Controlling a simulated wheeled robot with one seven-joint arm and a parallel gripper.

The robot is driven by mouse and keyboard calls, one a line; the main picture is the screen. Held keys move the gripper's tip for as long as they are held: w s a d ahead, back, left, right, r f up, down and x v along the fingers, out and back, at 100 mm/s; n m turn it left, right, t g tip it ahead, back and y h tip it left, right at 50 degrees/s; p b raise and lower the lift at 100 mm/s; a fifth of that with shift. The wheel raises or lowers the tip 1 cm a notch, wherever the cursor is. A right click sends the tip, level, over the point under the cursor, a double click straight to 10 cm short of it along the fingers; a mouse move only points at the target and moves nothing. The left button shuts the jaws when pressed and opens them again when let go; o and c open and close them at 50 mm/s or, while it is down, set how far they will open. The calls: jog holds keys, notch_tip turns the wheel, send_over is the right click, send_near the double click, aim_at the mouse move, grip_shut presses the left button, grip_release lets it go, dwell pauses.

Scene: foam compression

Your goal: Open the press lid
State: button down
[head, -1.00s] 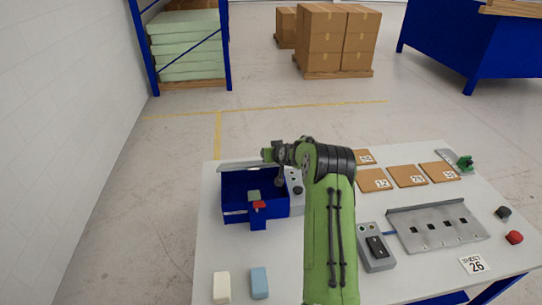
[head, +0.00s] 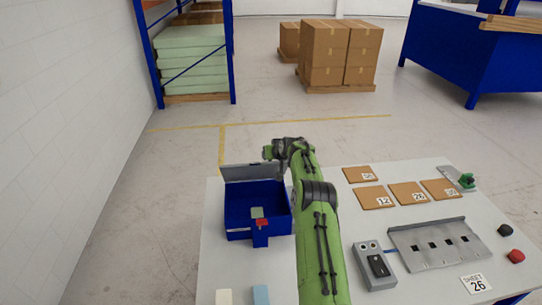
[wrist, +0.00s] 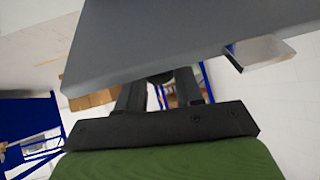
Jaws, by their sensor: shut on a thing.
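The press (head: 238,226) is a blue open-topped box at the table's left. Its grey lid (head: 252,172) stands raised along the back edge, so the inside shows. A small grey-green block (head: 257,212) and a red part (head: 262,222) are at its front. My gripper (head: 270,153) is at the back of the press, by the lid's upper right; its fingertips are too small to make out there. In the wrist view the dark fingers (wrist: 160,88) reach the edge of the grey lid (wrist: 180,35), which hides their tips. My gripper is shut on the lid.
A control box (head: 376,266), a slotted metal plate (head: 435,243) and several brown tiles (head: 372,198) lie right of my arm. White (head: 223,297) and light blue (head: 261,295) blocks are at the front left.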

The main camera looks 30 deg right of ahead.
jog(key=shift+w+d+r, duration=0.1)
jog(key=shift+r, duration=0.1)
jog(key=c, duration=1.1)
grip_release()
jog(key=o, duration=0.4)
jog(key=shift+f, duration=0.15)
jog(key=shift+c, duration=0.2)
jog(key=b+v, duration=0.4)
jog(key=v, duration=1.1)
jog(key=shift+s, duration=0.35)
